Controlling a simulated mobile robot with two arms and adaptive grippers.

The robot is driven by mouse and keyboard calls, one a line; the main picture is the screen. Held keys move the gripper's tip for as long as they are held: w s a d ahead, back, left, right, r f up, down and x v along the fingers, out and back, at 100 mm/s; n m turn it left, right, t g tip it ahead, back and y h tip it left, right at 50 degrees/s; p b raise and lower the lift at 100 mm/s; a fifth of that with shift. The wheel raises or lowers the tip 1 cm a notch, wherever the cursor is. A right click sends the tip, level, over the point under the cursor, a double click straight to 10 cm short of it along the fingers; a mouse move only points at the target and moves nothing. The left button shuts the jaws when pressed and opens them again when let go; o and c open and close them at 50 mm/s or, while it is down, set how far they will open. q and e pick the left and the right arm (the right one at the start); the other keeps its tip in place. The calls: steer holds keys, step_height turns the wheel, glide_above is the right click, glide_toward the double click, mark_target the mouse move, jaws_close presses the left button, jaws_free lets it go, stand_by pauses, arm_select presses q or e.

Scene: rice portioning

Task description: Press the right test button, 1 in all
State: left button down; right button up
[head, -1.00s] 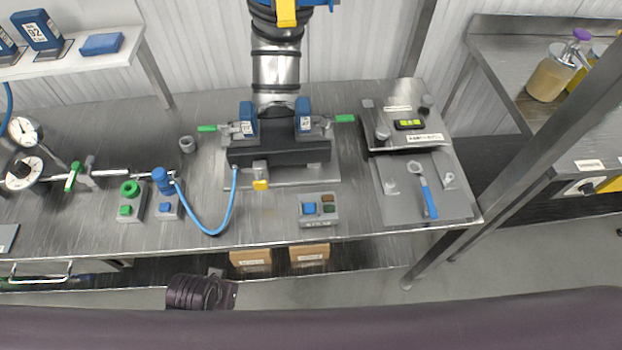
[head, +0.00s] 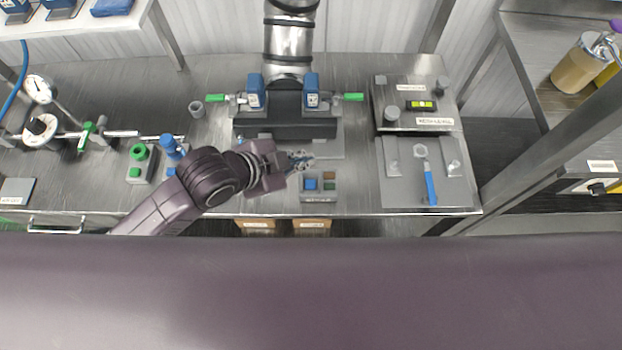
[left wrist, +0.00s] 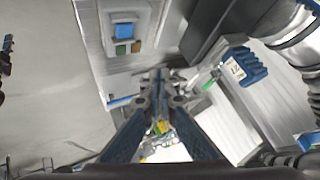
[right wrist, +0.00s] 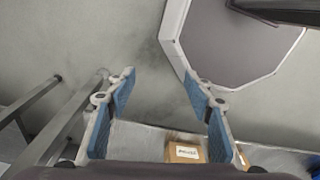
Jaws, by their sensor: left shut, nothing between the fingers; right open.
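A small grey button box (head: 318,199) stands near the table's front edge, with a large blue button (head: 311,184), a brown button (head: 329,175) and a green button (head: 330,187). The box also shows at the top of the left wrist view (left wrist: 148,12), with its blue button (left wrist: 123,31). My left gripper (head: 302,160) is shut and empty, just behind and left of the box, apart from it. Its closed fingertips show in the left wrist view (left wrist: 158,76). My right gripper (right wrist: 160,82) is open and empty, low in front of the table over the floor.
A machine with a dark base (head: 290,128) and green-tipped handles stands behind the box.

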arm_select(q)
steer(key=m, duration=0.1)
steer(key=r+m, duration=0.1)
steer(key=s+m, duration=0.1)
steer(key=shift+d+r+m+g+h, duration=0.3)
steer(key=shift+d+m+g+h, duration=0.1)
arm_select(e)
steer(key=shift+w+d+r, duration=0.25)
steer(key=shift+w+r, duration=0.1)
steer(key=shift+w, duration=0.2)
arm_select(q)
steer(key=shift+f, duration=0.1)
arm_select(e)
steer(key=shift+s+f, duration=0.15)
steer(key=shift+s, duration=0.05)
arm_select(q)
steer(key=b, duration=0.7)
glide_above(308, 185)
step_height(308, 185, down, 6)
steer(key=shift+s+f, duration=0.1)
steer(key=shift+f, duration=0.05)
step_height(308, 185, down, 2)
steer(key=shift+f+b, duration=0.1)
steer(key=shift+b, duration=0.55)
arm_select(e)
step_height(308, 185, down, 8)
steer(key=shift+a+f, duration=0.2)
steer(key=shift+d, duration=0.15)
